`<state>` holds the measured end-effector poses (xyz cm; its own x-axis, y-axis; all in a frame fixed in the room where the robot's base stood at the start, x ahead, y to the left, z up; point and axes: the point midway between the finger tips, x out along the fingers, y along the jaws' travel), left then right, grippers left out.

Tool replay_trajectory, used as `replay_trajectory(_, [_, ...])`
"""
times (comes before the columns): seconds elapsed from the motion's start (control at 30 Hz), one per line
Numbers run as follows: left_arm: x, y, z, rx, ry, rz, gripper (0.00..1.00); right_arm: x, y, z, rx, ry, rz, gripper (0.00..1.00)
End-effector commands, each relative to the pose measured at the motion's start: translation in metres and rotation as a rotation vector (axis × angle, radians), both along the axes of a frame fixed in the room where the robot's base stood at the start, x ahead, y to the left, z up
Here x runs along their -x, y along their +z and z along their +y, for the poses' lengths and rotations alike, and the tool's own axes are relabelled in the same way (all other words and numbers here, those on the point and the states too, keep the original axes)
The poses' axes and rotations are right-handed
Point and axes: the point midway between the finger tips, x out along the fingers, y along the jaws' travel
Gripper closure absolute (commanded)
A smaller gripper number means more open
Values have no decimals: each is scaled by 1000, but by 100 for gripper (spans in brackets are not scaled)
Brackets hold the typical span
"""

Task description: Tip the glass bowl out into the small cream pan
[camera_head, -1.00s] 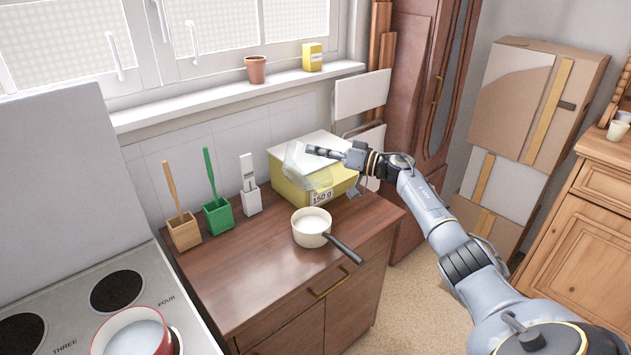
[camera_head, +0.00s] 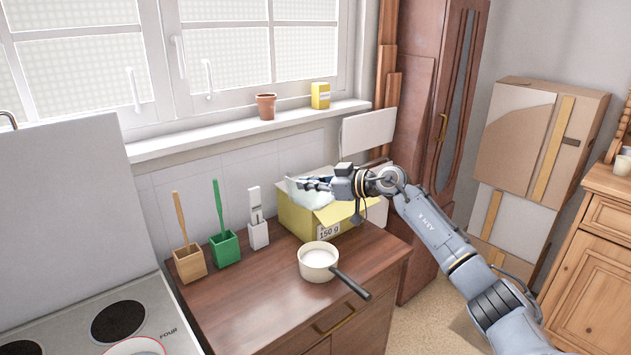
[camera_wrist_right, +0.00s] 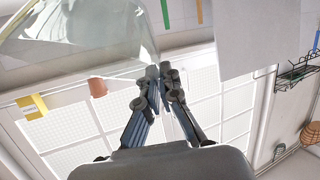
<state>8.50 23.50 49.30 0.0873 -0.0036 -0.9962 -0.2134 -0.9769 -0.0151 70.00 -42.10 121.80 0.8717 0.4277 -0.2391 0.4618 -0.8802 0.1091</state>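The clear glass bowl (camera_head: 300,192) is in the air in front of the yellow box, above and behind the pan. My right gripper (camera_head: 318,184) is shut on its edge. In the right wrist view the bowl (camera_wrist_right: 75,30) fills the upper left and its edge reaches the nearly closed fingertips (camera_wrist_right: 162,72). The bowl looks tilted; its contents cannot be made out. The small cream pan (camera_head: 318,264) stands upright on the brown dresser, its dark handle pointing to the front right. Its inside looks pale. My left gripper is not in view.
The yellow box (camera_head: 300,222) stands on the dresser (camera_head: 245,300) behind the pan. A wooden holder (camera_head: 190,266), a green holder (camera_head: 225,248) and a white holder (camera_head: 258,234) stand at the left. The stove (camera_head: 150,310) adjoins the dresser's left side. The dresser top left of the pan is clear.

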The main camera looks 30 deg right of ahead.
Motion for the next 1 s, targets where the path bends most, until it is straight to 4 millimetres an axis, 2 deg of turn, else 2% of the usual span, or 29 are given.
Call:
replay_trajectory(0.03, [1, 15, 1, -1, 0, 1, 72, 1, 10, 3, 30, 2, -9, 100])
replay_trajectory(0.07, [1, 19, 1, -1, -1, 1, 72, 1, 11, 4, 48, 0, -12, 100])
replay_trajectory(0.6, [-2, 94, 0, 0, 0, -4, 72, 5, 4, 29, 326, 2, -54, 100])
replay_trajectory(0.8, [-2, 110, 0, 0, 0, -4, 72, 5, -1, 36, 402, 2, -66, 100])
replay_trajectory(1.0, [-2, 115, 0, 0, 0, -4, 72, 6, -4, 38, 436, 2, -73, 100])
